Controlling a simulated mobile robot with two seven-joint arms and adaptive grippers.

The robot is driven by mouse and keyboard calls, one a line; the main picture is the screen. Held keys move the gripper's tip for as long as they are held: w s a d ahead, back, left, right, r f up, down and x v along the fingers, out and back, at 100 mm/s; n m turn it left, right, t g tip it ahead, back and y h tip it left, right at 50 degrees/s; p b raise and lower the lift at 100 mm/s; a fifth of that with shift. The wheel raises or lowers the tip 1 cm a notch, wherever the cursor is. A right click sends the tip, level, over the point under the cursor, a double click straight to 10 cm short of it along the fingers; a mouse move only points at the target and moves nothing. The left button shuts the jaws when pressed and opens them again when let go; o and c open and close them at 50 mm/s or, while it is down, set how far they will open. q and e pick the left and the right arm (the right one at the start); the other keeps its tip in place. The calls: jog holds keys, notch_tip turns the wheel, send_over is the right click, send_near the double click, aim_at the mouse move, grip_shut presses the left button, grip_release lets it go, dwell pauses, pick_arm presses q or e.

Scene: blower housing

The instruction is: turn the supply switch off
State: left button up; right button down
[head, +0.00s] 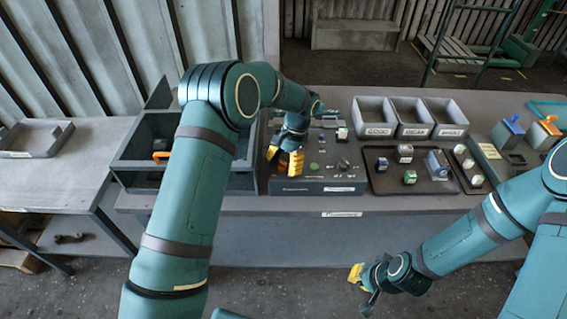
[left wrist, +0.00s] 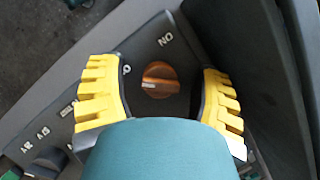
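A pale mark on the knob points left, toward that lettering. My left gripper (left wrist: 162,95) is open, with one yellow finger on each side of the knob and visible gaps between. In the head view my left gripper (head: 286,158) is over the left end of the control box (head: 315,187) and hides the knob. My right gripper (head: 362,284) is open and empty in front of the bench.
A dark open bin (head: 140,172) stands left of the control box. A black tray (head: 385,186) with small blocks is to its right. Grey labelled bins (head: 374,116) stand behind. The control box has other buttons, including a green one (head: 314,166).

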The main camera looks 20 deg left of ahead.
pick_arm(q)
jog(key=shift+r, duration=0.1)
jog(key=v, duration=1.2)
